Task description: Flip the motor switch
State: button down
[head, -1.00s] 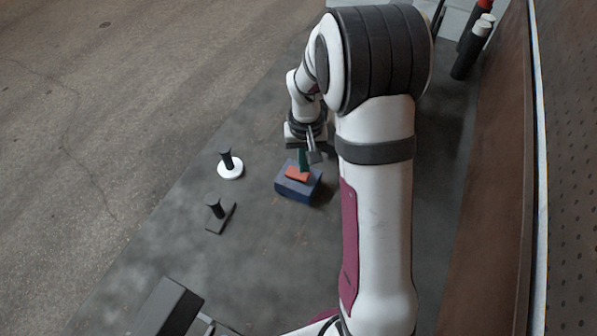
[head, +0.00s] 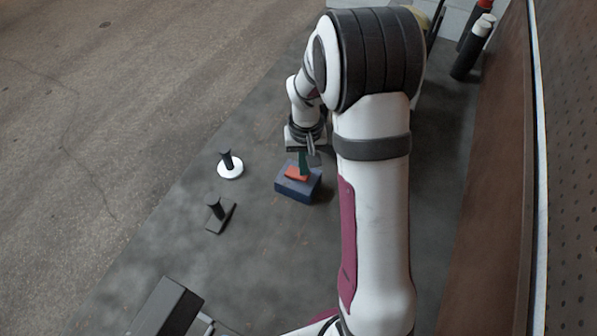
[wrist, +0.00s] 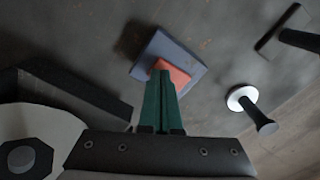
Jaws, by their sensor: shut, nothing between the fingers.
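The motor switch is a blue box (head: 299,192) with an orange-red rocker (head: 296,174) on top, standing on the dark bench near the middle of the head view. In the wrist view the blue box (wrist: 188,46) and the orange-red rocker (wrist: 178,75) lie just beyond my fingertips. My gripper (head: 303,170) reaches in from the far side, with its green fingers over the rocker. In the wrist view my gripper (wrist: 161,76) is shut and empty. The fingertips overlap the rocker's edge in the picture; I cannot tell whether they touch it.
A black knob on a white round base (head: 230,170) and a black knob on a dark rectangular plate (head: 220,217) stand left of the switch. Dark and red-topped cylinders (head: 470,48) stand at the back right beside a brown panel (head: 500,150). The bench between is clear.

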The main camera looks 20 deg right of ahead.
jog(key=shift+f, duration=0.35)
jog(key=shift+r, duration=3.5)
jog(key=s+a+r+m, duration=0.1)
jog(key=s+a+r, duration=0.1)
jog(key=s, duration=0.6)
jog(key=s+a+r+y, duration=0.1)
jog(key=s+a+r, duration=0.2)
jog(key=s, duration=0.5)
jog(key=s+a+r+m, duration=0.1)
jog(key=s+a+r, duration=0.2)
jog(key=s, duration=0.6)
jog(key=shift+a+m+y, duration=0.3)
jog(key=shift+a+y, duration=0.1)
jog(key=shift+a, duration=0.4)
